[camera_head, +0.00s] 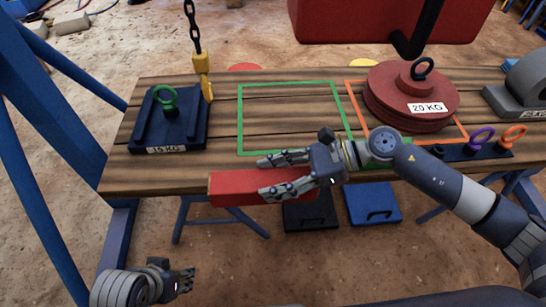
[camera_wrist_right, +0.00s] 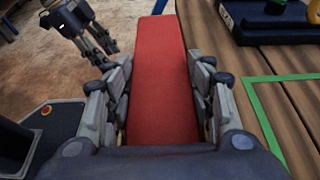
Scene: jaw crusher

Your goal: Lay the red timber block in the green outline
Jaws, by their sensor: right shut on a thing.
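The red timber block (camera_head: 237,186) is long and lies roughly level in my right gripper (camera_head: 285,175), whose fingers are shut on its sides. The block is at the table's front edge in the head view, outside the green outline (camera_head: 239,120). In the right wrist view the block (camera_wrist_right: 163,75) runs away between the fingers, left of the table edge, with the green outline (camera_wrist_right: 262,115) to the right. The outline's front right part is hidden by my right arm. My left gripper (camera_head: 185,281) is low at the front left, empty, with its fingers apart in the wrist view.
On the wooden table (camera_head: 225,85), a dark 15 KG weight (camera_head: 170,125) stands left of the outline, beside a hanging yellow hook (camera_head: 203,75). A red 20 KG weight (camera_head: 410,100) sits on the orange outline at right. The green outline's inside looks clear.

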